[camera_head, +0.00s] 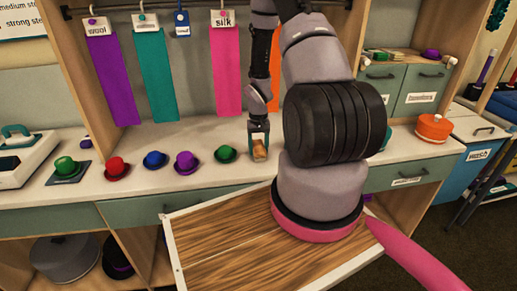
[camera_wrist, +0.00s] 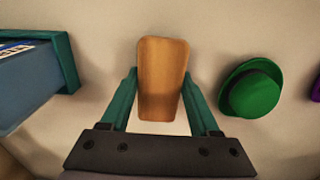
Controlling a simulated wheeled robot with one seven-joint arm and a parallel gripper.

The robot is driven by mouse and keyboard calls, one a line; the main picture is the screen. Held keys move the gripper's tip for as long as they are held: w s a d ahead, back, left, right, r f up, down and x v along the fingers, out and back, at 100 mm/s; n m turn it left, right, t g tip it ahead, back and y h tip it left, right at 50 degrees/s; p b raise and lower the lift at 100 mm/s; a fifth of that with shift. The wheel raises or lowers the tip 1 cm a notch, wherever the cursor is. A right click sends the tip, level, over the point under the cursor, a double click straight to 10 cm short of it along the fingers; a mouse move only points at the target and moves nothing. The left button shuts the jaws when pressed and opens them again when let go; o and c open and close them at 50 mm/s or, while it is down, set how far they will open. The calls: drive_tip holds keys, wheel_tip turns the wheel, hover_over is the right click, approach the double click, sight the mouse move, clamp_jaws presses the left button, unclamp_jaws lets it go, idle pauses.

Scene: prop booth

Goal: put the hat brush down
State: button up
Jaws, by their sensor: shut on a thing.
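The hat brush, a wooden brown block (camera_head: 260,151), is between the fingers of my gripper (camera_head: 258,137) over the white counter (camera_head: 125,194), right of a green hat (camera_head: 225,154). In the wrist view the brush (camera_wrist: 163,75) stands between the two teal fingers of my gripper (camera_wrist: 160,88), which are shut on its sides. Its flat wooden face fills the gap and its far end reaches past the fingertips. I cannot tell whether its underside touches the counter. Its bristles are hidden.
In the wrist view a blue box with a teal rim (camera_wrist: 66,62) lies left of the brush and the green hat (camera_wrist: 250,88) right. A purple hat (camera_head: 187,162), blue hat (camera_head: 155,160) and red hat (camera_head: 116,168) stand further left. Hanging ribbons (camera_head: 155,75) are behind.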

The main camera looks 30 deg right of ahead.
drive_tip(key=o, duration=1.4)
drive_tip(key=shift+f, duration=0.1)
drive_tip(key=shift+o, duration=0.2)
wheel_tip(320, 180, up, 12)
drive_tip(key=shift+r, duration=0.25)
wheel_tip(320, 180, up, 12)
drive_tip(key=t, duration=0.2)
hover_over(258, 146)
drive_tip(key=a, duration=0.2)
drive_tip(key=s+a+r+t, duration=0.1)
drive_tip(key=s+a+r, duration=0.1)
drive_tip(key=r, duration=0.4)
drive_tip(key=s+a+r, duration=0.2)
drive_tip(key=s+r, duration=0.1)
drive_tip(key=r, duration=0.3)
drive_tip(key=s+a+r+m+t+y, duration=0.1)
drive_tip(key=s+a+r+t+y, duration=0.1)
drive_tip(key=s+a+r+t, duration=0.2)
drive_tip(key=s+a+r, duration=0.3)
drive_tip(key=s+r, duration=0.5)
drive_tip(key=s, duration=0.2)
drive_tip(key=shift+s+r, duration=0.35)
drive_tip(key=shift+r, duration=0.05)
